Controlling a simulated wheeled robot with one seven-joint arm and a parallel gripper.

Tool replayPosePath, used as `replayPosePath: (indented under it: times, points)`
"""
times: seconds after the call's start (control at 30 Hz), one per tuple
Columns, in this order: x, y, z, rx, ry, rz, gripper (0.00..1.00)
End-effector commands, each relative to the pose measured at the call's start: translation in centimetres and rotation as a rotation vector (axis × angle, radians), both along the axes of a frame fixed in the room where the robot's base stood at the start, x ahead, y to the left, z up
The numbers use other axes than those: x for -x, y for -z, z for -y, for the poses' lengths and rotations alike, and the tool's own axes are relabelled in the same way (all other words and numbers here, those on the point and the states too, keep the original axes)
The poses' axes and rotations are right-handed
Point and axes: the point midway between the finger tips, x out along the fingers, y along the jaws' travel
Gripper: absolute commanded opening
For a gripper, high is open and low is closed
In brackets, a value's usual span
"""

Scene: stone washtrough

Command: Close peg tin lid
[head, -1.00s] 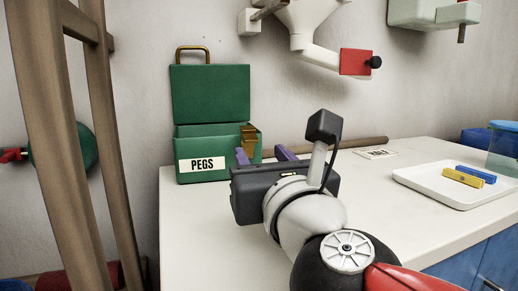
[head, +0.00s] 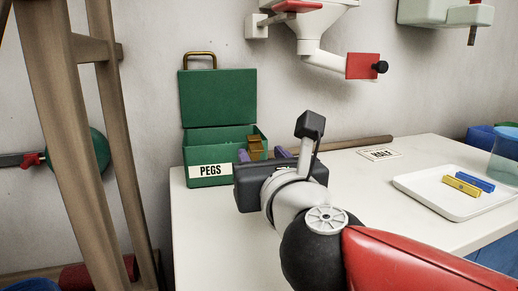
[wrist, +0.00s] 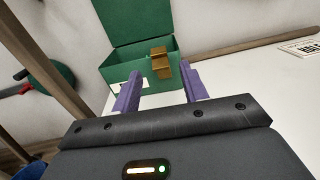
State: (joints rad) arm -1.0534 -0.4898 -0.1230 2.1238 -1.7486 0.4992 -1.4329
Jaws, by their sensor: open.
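The green peg tin (head: 207,182) labelled PEGS stands on the left part of the white counter. Its green lid (head: 219,97) is raised upright at the back, with a brass handle (head: 200,56) on its top edge. In the head view, my gripper's body partly hides the fingers.
A white tray (head: 416,183) with a yellow bar (head: 461,186) and a blue bar (head: 474,181) is on the right. A wooden rod (head: 352,144) lies along the wall near a small sign (head: 379,154). A wooden frame (head: 68,150) stands at the left.

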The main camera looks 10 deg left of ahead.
Motion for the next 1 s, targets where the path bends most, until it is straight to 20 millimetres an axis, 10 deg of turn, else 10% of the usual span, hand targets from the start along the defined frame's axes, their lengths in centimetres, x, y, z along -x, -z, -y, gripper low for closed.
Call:
replayPosePath:
  times: [0.57,1.0]
  points:
    - [-3.2,0.0,-1.5,0.0,0.0,0.002,0.44]
    - [-3.1,0.0,-1.5,0.0,0.0,0.002,0.0]
